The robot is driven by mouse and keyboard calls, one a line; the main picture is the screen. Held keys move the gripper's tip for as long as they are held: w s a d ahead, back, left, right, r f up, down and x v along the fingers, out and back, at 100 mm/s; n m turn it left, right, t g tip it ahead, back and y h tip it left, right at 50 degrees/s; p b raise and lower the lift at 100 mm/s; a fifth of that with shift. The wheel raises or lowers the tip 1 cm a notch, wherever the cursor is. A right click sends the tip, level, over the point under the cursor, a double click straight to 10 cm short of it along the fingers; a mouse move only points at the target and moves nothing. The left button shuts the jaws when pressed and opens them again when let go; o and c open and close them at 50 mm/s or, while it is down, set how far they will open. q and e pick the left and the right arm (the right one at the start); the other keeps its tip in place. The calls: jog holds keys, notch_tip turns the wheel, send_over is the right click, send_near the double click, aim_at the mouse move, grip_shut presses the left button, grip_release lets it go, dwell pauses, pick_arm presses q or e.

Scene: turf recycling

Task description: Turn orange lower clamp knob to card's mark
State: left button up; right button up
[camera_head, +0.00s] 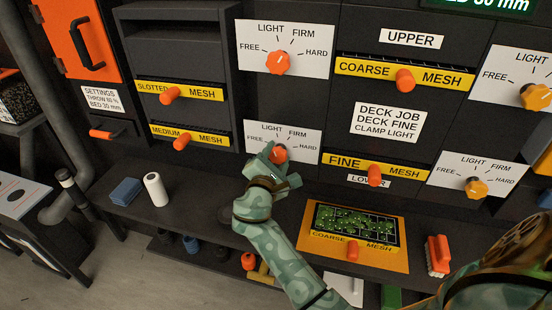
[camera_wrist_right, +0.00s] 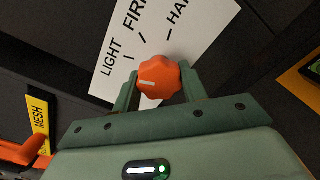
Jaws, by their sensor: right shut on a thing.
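The orange lower clamp knob (camera_head: 280,153) sits on the lower white dial plate (camera_head: 255,130), marked FREE, LIGHT, FIRM and HARD. My right gripper (camera_head: 272,165) is at this knob and partly covers it. In the right wrist view the knob (camera_wrist_right: 160,80) is between the two fingers, which are shut on it. The FREE label is hidden in that view. The white card (camera_head: 387,122) reads DECK JOB, DECK FINE, CLAMP LIGHT. My left gripper is not in view.
An upper orange knob (camera_head: 279,62) is above, and yellow-orange knobs (camera_head: 476,187) are at the right. The fine mesh drawer (camera_head: 345,162) is right of my gripper.

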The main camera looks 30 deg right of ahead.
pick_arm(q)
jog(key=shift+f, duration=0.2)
pick_arm(e)
jog(key=shift+m, duration=0.4)
jog(key=o, duration=1)
jog(key=shift+c, duration=0.2)
